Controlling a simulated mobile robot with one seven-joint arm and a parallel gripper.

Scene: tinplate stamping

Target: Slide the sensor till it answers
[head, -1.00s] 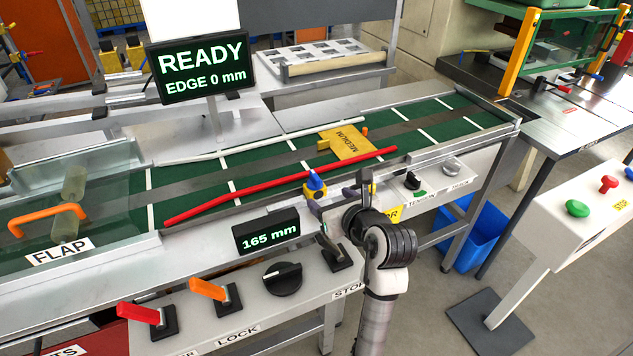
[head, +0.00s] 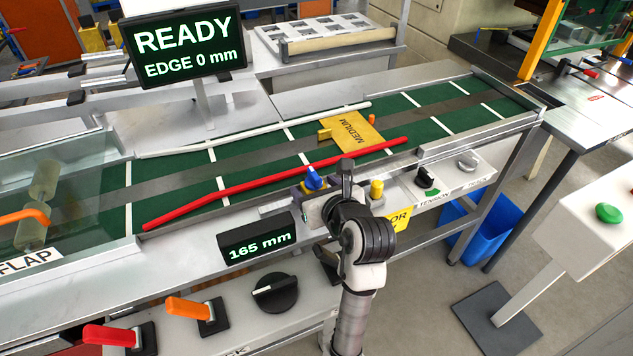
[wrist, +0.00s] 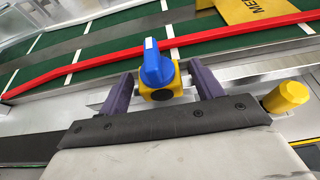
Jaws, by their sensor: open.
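The sensor, a yellow block with a blue knob on top (head: 314,180), sits at the near rail of the green belt (head: 450,121). In the wrist view the sensor (wrist: 157,66) stands between the two purple fingers of my gripper (wrist: 161,76). The fingers are open, one on each side, with a visible gap to the yellow block. In the head view my gripper (head: 315,196) is at the sensor, and my wrist partly hides it. The monitor (head: 187,53) reads READY, EDGE 0 mm. The small display (head: 257,241) reads 165 mm.
A red rod (head: 270,182) and a white rod (head: 250,133) run along the belt, with a yellow MEDIUM plate (head: 352,130) between them. A yellow post (head: 376,192) stands just right of my gripper. Orange (head: 189,309) and red (head: 108,336) levers and a black dial (head: 275,293) are in front.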

